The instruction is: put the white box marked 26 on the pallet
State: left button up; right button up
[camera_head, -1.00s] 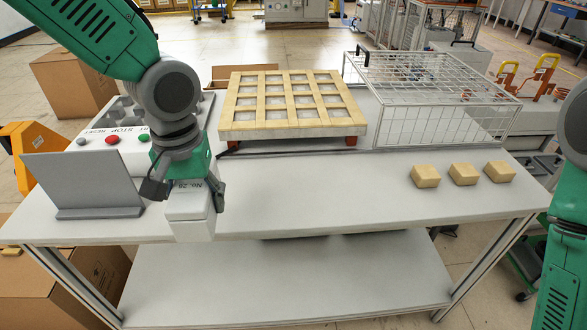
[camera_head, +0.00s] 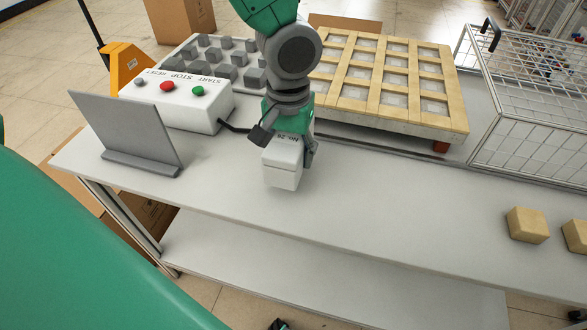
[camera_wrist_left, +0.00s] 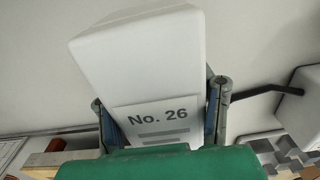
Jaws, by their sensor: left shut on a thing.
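My left gripper (camera_head: 288,148) is shut on the white box marked No. 26 (camera_head: 282,168). In the left wrist view the box (camera_wrist_left: 140,60) sits between the two fingers of the gripper (camera_wrist_left: 160,115), with its label facing the camera. The box is over the white table, right of the grey panel; I cannot tell whether it touches the tabletop. The pallet, a wooden grid with pale square recesses (camera_head: 397,126), lies behind and to the right of the box, apart from it. My right gripper is out of view.
A grey upright panel (camera_head: 128,130) and a control box with buttons (camera_head: 190,105) stand left of the gripper. A wire cage (camera_head: 535,135) is right of the pallet. Tan blocks (camera_head: 527,225) sit at the right. The tabletop (camera_head: 400,200) before the pallet is clear.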

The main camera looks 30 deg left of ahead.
pick_arm(q)
jog(key=shift+f, duration=0.65)
jog(key=f, duration=0.1)
jog(key=a+f+b, duration=0.1)
jog(key=f, duration=0.1)
jog(key=o, duration=1.1)
jog(key=shift+s, duration=0.1)
jog(key=o, duration=0.3)
jog(key=shift+d, duration=0.15)
jog(key=shift+d+r, duration=0.2)
